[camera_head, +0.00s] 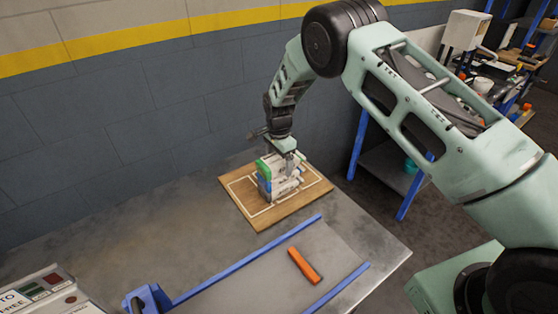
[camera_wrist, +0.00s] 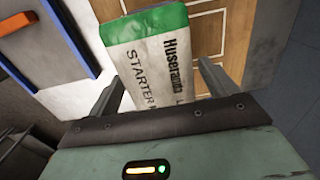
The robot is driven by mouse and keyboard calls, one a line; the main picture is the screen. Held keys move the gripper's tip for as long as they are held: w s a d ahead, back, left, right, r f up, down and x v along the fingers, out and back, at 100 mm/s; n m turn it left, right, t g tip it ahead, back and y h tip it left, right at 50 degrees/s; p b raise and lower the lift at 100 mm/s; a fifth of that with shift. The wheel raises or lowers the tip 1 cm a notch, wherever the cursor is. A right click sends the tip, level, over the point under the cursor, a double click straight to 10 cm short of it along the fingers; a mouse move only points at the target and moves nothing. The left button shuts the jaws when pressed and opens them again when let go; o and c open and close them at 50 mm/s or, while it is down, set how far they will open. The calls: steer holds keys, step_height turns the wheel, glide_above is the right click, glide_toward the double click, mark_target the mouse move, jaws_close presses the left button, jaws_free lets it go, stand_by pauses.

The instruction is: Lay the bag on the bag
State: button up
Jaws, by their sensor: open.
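A small stack of white bags (camera_head: 284,188) with printed sides sits on the wooden board in the head view. A bag with a green end (camera_head: 264,168) shows at the top of the stack. In the wrist view this white bag (camera_wrist: 150,60), with a green band and dark lettering, lies between the fingers. My gripper (camera_head: 290,160) is over the stack. Its two fingers stand apart on either side of the bag in the wrist view (camera_wrist: 160,82). I cannot tell whether they touch it. The lower bags are partly hidden.
The wooden board (camera_head: 240,192) with white outlines lies on a grey metal table (camera_head: 130,235). Nearer, a tray with blue rails (camera_head: 250,258) holds an orange bar (camera_head: 304,265). A grey wall stands behind. A control box (camera_head: 45,295) is at the lower left.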

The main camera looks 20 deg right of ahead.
mark_target(279, 157)
step_height(279, 157, up, 12)
steer(key=b, duration=0.5)
steer(key=s+a+r+n+y, duration=0.1)
steer(key=s+a+r+n, duration=0.35)
steer(key=s, duration=0.35)
steer(key=s+a+r+n, duration=0.3)
steer(key=s+n, duration=0.2)
steer(key=s, duration=0.6)
steer(key=s+a+r+n, duration=0.3)
steer(key=s+n, duration=0.3)
steer(key=s, duration=0.5)
steer(key=s+d+n, duration=0.2)
steer(key=s+n, duration=0.1)
steer(key=s, duration=0.3)
steer(key=s+d+f+n, duration=0.1)
steer(key=s+d+n, duration=0.1)
steer(key=s, duration=0.4)
steer(key=shift+s+f+n, duration=0.3)
steer(key=shift+n, duration=0.55)
steer(key=shift+d, duration=0.1)
step_height(279, 157, down, 3)
steer(key=shift+r+b, duration=0.1)
steer(key=shift+b, duration=1.15)
